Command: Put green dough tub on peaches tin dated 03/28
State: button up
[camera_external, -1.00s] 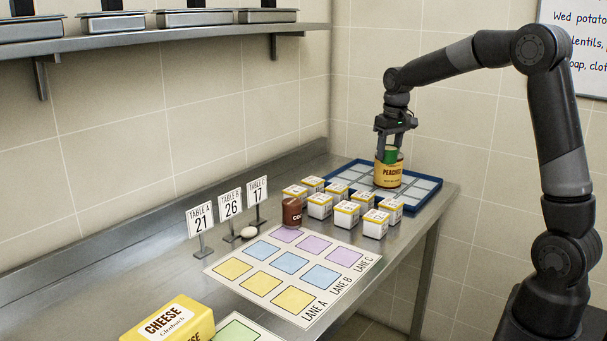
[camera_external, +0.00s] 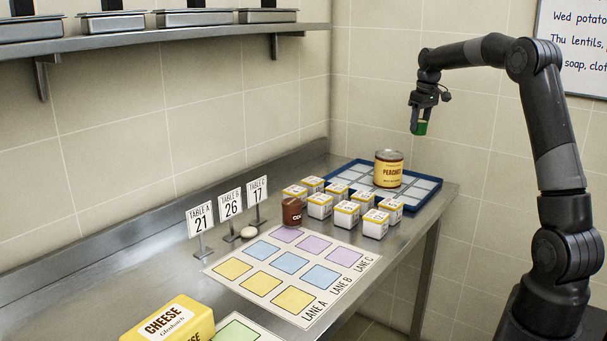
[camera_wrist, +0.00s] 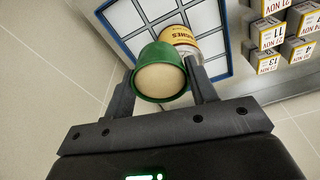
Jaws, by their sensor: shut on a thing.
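My gripper (camera_external: 420,124) is shut on the green dough tub (camera_external: 422,128) and holds it in the air, up and to the right of the peaches tin. In the wrist view the round green tub (camera_wrist: 160,75) with its pale tan face sits between the two fingers. The peaches tin (camera_external: 388,170), yellow with a red-brown band and metal top, stands upright on the blue-rimmed tray (camera_external: 437,203). The tin (camera_wrist: 183,38) also shows partly behind the tub in the wrist view. No date on the tin can be read.
Several white boxes with yellow tops (camera_external: 319,205) stand just in front of the tray. A brown can (camera_external: 292,212), an egg-like white object (camera_external: 248,232), table number signs (camera_external: 230,205) and a lane mat (camera_external: 335,290) lie further left. A cheese block (camera_external: 170,325) is at the front.

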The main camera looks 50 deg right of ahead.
jog(key=w+a+f, duration=0.1)
jog(key=w, duration=0.1)
jog(key=w+a+f, duration=0.1)
jog(key=w+f, duration=0.1)
jog(key=w+a+f, duration=0.1)
jog(key=w, duration=0.1)
jog(key=shift+w+a+f, duration=0.3)
jog(key=shift+a, duration=0.1)
jog(key=shift+f, duration=2.05)
jog(key=shift+f, duration=0.15)
jog(key=o, duration=1)
jog(key=shift+o, duration=0.2)
